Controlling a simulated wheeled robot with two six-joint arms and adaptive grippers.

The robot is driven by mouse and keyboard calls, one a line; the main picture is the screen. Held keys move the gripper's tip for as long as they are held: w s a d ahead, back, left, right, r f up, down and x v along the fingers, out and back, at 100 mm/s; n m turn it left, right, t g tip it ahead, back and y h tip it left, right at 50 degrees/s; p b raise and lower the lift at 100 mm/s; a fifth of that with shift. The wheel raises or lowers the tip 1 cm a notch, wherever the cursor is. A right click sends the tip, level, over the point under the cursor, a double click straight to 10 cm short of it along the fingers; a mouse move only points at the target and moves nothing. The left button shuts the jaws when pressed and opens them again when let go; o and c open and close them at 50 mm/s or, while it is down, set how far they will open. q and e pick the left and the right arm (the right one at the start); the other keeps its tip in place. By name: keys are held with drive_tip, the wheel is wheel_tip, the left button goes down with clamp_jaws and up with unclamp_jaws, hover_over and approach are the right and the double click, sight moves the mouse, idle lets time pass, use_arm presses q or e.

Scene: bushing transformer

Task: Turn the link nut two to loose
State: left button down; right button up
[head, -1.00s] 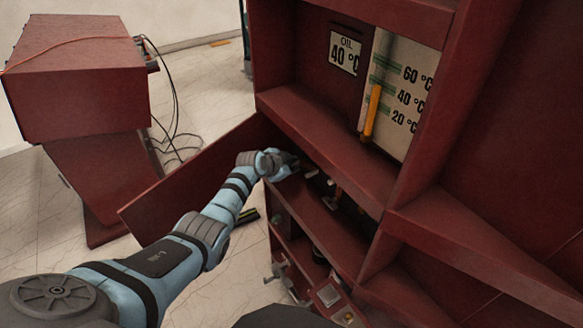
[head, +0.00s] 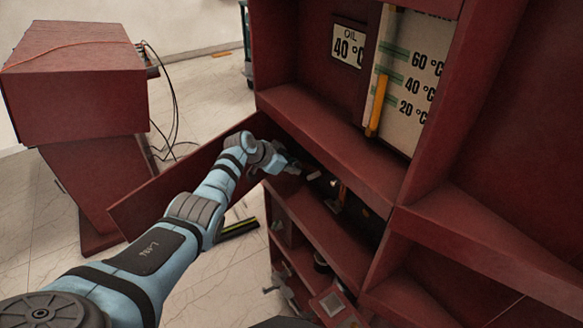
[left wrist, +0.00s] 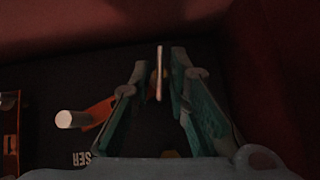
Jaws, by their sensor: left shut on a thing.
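My left gripper (head: 292,165) reaches into the dark opening of the red cabinet, below the shelf edge. In the left wrist view its greenish fingers (left wrist: 160,65) stand on both sides of a thin upright piece with a light reddish edge (left wrist: 159,80), and they are shut on it. I see this piece edge-on and cannot tell for sure that it is link nut two. My right gripper is not in view.
The red cabinet's shelf edge (head: 320,140) lies just above my gripper, and its open door (head: 145,212) is behind my left arm. A red wall (left wrist: 275,60) is close on the right in the wrist view. A red console (head: 75,85) stands at the left.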

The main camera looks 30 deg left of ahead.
use_arm(q)
drive_tip(key=c, duration=1.8)
unclamp_jaws()
drive_tip(key=shift+w+d, duration=0.1)
drive_tip(key=v, duration=0.7)
drive_tip(key=shift+r, duration=0.15)
